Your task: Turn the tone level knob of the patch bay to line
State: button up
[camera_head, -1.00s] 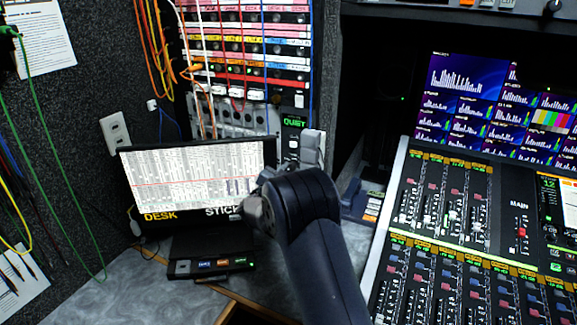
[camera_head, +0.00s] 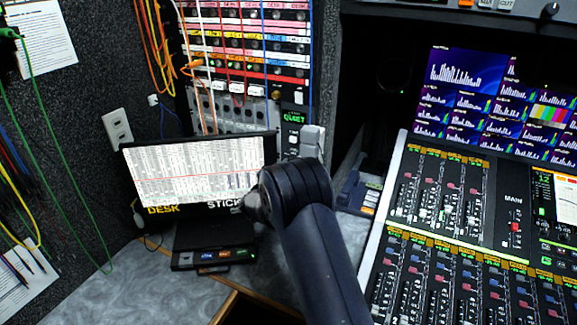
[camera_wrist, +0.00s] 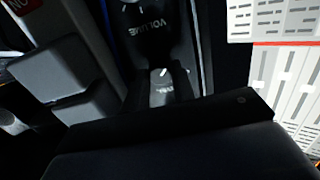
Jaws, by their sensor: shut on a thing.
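The patch bay (camera_head: 245,45) is at the upper middle of the head view, with rows of jacks and plugged cords. A narrow dark panel with a green QUIET display (camera_head: 294,118) is beside its lower rows. In the wrist view, a small knob (camera_wrist: 163,74) with a white pointer mark sits on a dark panel. My gripper (camera_wrist: 161,88) is shut on this knob, with a dark finger on either side. Nearby lettering reads VOLUME, upside down in this view. The text close to the knob is partly covered, so I cannot read its setting. In the head view my arm hides the knob.
A laptop-like screen (camera_head: 195,168) stands left of my arm, with a small black button box (camera_head: 213,258) before it. A mixing console (camera_head: 440,215) fills the right. Orange, red and blue cords hang over the patch bay. Bare grey desk (camera_head: 175,298) shows at lower left.

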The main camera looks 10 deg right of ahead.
jog(key=o, duration=1)
jog(key=b+v, duration=0.2)
jog(key=v, duration=0.8)
jog(key=shift+s+a, duration=0.25)
jog(key=shift+s, duration=0.05)
jog(key=shift+m, duration=0.3)
jog(key=p+x, duration=0.1)
jog(key=x, duration=0.9)
jog(key=shift+w+d+p, duration=0.25)
jog(key=shift+w+p, duration=0.05)
